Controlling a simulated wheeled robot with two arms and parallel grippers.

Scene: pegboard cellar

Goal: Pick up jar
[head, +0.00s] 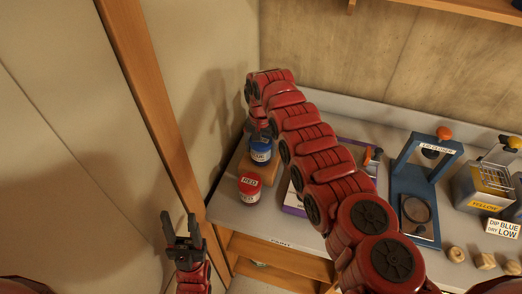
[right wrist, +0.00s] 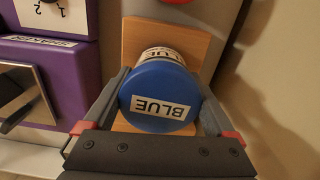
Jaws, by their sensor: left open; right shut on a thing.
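The jar with a blue lid labelled BLUE (head: 261,154) is at the back left of the bench, at a wooden block (head: 271,168). In the right wrist view the blue jar (right wrist: 158,98) is between the fingers, its lid facing the camera. My right gripper (head: 260,132) is shut on it; whether its base touches the wood cannot be told. A second jar, with a red lid labelled RED (head: 249,186), stands nearer the front edge. My left gripper (head: 180,218) is open and empty, left of the bench.
A purple device (right wrist: 75,70) stands close beside the blue jar, partly behind my right arm in the head view. A blue lid-closer frame (head: 398,180), a yellow-labelled tank (head: 483,190) and several wooden knobs (head: 456,254) are further right. A wall and wooden post (head: 150,85) bound the left.

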